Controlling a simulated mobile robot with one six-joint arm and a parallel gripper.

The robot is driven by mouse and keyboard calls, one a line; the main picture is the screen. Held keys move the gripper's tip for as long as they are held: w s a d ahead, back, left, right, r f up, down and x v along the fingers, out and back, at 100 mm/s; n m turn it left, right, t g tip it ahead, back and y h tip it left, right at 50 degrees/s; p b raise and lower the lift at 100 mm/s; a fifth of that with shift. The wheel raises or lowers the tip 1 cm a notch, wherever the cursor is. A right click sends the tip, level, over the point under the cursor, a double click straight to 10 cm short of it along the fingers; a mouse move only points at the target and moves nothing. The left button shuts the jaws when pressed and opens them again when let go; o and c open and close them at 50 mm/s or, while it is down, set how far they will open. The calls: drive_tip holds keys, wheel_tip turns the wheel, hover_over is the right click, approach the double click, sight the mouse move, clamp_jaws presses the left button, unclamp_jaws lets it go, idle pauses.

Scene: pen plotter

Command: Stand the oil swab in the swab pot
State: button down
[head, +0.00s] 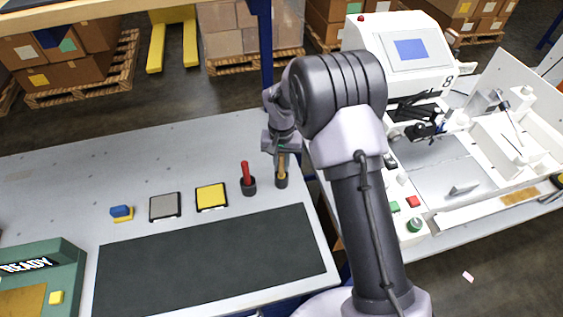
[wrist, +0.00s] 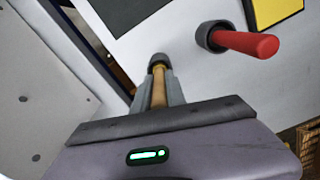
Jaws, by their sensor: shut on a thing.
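The oil swab, seen as a tan wooden handle (head: 282,166), stands roughly upright below my gripper (head: 282,153). The handle also shows in the wrist view (wrist: 159,94), between the two grey fingers of my gripper (wrist: 160,84). My gripper is shut on it. The handle's lower end meets a small dark round pot (head: 281,182), which also shows in the wrist view (wrist: 158,60). The end appears to be inside the pot's mouth; the swab's tip is hidden, and I cannot tell how deep it sits.
A red-handled tool (head: 246,172) stands in another dark pot (head: 249,188) just left. A yellow pad (head: 211,197), a grey pad (head: 165,206) and a dark mat (head: 210,262) lie on the grey table. A white machine (head: 405,55) stands to the right.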

drive_tip(key=c, duration=1.3)
unclamp_jaws()
wheel_tip(320, 180, up, 12)
drive_tip(key=p, duration=0.4)
drive_tip(key=shift+r, duration=0.1)
